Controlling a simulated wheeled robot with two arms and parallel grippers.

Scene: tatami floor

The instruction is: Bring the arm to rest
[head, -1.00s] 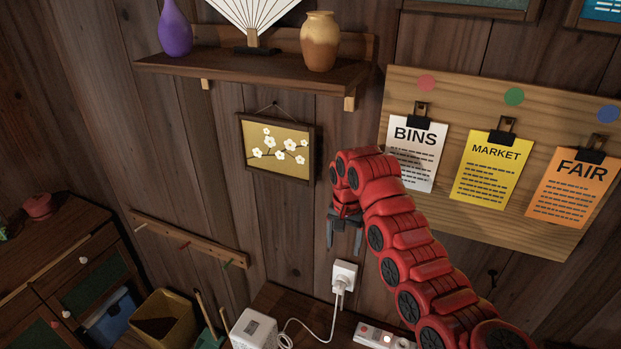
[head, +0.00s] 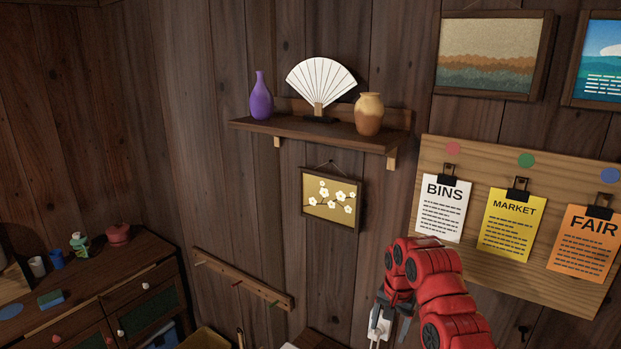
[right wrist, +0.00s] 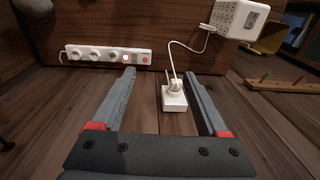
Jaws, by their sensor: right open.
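My red right arm comes in from the lower right in the head view. Its gripper (head: 391,332) is low in the picture, below the blossom picture, in front of the wall outlet. In the right wrist view the gripper (right wrist: 160,80) is open, its two grey fingers spread. A white plug (right wrist: 174,98) with a cord sits in the wall outlet, seen between the fingers; the gap to each finger shows. Nothing is held. My left gripper is in neither view.
A pinboard (head: 465,258) with clipped notices is right of the arm. A shelf (head: 330,135) with vases and a fan is above, a peg rail (head: 240,280) at left. The wrist view shows a power strip (right wrist: 108,55) and a white adapter box (right wrist: 238,18).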

